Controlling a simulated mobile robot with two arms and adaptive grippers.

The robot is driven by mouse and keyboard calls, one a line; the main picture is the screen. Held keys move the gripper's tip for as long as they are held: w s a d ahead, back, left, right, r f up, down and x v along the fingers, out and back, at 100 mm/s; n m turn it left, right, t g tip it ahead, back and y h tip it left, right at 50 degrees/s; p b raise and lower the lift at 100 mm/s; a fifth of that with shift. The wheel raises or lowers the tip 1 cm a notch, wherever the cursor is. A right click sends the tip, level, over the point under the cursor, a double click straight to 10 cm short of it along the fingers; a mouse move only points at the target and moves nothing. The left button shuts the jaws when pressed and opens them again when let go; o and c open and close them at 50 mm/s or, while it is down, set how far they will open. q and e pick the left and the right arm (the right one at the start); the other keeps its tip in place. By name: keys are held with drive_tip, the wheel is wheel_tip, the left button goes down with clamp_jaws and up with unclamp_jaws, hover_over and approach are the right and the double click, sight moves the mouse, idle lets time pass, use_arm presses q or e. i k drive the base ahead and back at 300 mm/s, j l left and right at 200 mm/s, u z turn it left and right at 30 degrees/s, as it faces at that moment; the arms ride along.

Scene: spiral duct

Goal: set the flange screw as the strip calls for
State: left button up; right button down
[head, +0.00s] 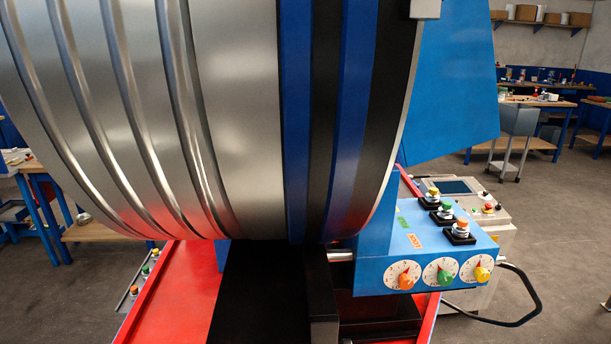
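A blue control box (427,255) stands right of centre, below a large ribbed metal spiral duct (130,110). Its front has three white dials with red pointers: one with an orange knob (406,281), one with a green knob (443,276), one with a yellow knob (482,274). I cannot tell which is the flange screw. The dial markings are too small to read. A green label (402,222) and an orange label (415,241) lie on the box top; I cannot tell whether either is the strip. Neither gripper is in view.
Three knobs on black bases, including a front one (461,228), stand on the box top. A grey cabinet with a screen (455,187) is behind it. Open floor (570,230) lies beyond, with workbenches farther back.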

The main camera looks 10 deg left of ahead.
sight(481, 275)
drive_tip(key=l+u, duration=0.4)
drive_tip(key=k+l+u, duration=0.15)
drive_tip(key=l+u, duration=0.2)
drive_tip(key=k+l+u, duration=0.1)
drive_tip(key=l+u, duration=0.15)
drive_tip(key=u, duration=0.15)
drive_tip(key=l+z, duration=0.15)
drive_tip(key=l, duration=0.5)
drive_tip(key=i+l+z, duration=0.15)
drive_tip(key=l, duration=0.5)
